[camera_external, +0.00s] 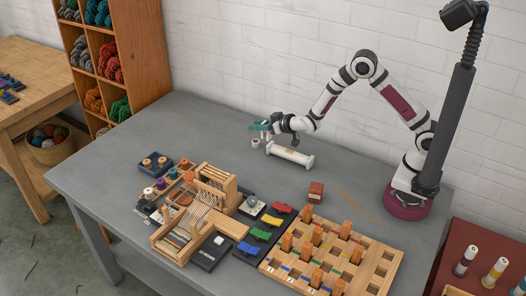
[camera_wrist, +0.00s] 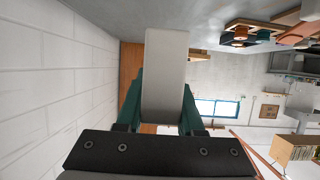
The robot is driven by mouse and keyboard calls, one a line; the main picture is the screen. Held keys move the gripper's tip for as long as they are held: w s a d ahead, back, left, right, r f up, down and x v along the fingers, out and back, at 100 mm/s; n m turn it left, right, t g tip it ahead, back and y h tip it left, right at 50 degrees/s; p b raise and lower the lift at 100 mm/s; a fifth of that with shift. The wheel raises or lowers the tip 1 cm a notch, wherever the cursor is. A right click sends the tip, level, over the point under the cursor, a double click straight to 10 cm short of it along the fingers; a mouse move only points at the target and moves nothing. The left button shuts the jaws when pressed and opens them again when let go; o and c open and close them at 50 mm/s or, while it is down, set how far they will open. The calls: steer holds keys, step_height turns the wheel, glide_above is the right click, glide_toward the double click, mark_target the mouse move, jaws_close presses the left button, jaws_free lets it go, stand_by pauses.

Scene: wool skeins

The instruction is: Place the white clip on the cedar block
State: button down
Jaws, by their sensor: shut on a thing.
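My gripper (camera_external: 261,127) has teal fingers and hangs above the back of the grey table, pointing left. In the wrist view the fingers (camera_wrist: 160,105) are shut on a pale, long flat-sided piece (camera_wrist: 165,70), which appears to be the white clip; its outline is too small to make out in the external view. The cedar block (camera_external: 316,191) is a small red-brown block standing on the table, to the right of and nearer than my gripper, well apart from it.
Red, yellow, blue and green clips (camera_external: 271,220) lie in a dark tray. A wooden loom (camera_external: 195,222) and a slotted pegboard (camera_external: 375,262) stand in front. The table's back left is clear.

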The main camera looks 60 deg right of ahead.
steer(key=shift+s+d+r, duration=0.1)
steer(key=shift+d+r, duration=0.25)
steer(key=s+a+r+n+g+y, duration=0.3)
steer(key=s+r+n+y, duration=0.2)
steer(key=r+n+y, duration=0.35)
steer(key=s+d+f+n+g+y, duration=0.1)
steer(key=s+n+g+y, duration=0.3)
steer(key=s, duration=0.7)
steer(key=s+f+n+g+y, duration=0.15)
steer(key=s+n+g, duration=0.45)
steer(key=s, duration=0.6)
glide_above(313, 183)
steer(key=s+a, duration=0.2)
steer(key=a, duration=0.2)
step_height(313, 183, down, 7)
steer(key=shift+g, duration=0.3)
steer(key=f, duration=0.4)
steer(key=shift+w+a, duration=0.15)
steer(key=shift+a, duration=0.15)
steer(key=shift+f, duration=0.2)
